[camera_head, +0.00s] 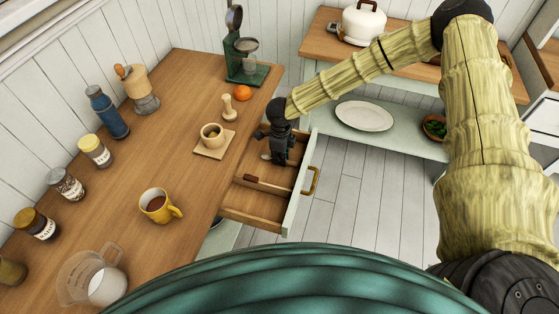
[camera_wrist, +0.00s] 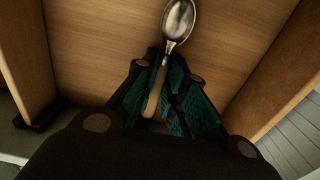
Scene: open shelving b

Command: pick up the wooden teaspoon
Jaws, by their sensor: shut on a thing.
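The teaspoon (camera_wrist: 178,20) shows in the wrist view, with a shiny metal bowl and a wooden handle (camera_wrist: 155,92). My gripper (camera_wrist: 165,68) is shut on the handle, with the bowl sticking out beyond the fingertips. In the head view my gripper (camera_head: 273,158) points down into the open drawer (camera_head: 252,203). The teaspoon cannot be made out clearly in the head view. I cannot tell whether it touches the drawer floor.
A cup (camera_head: 212,135) on a board, a wooden tamper (camera_head: 229,108), an orange (camera_head: 242,92) and a yellow mug (camera_head: 160,206) stand on the counter (camera_head: 190,90) nearby.

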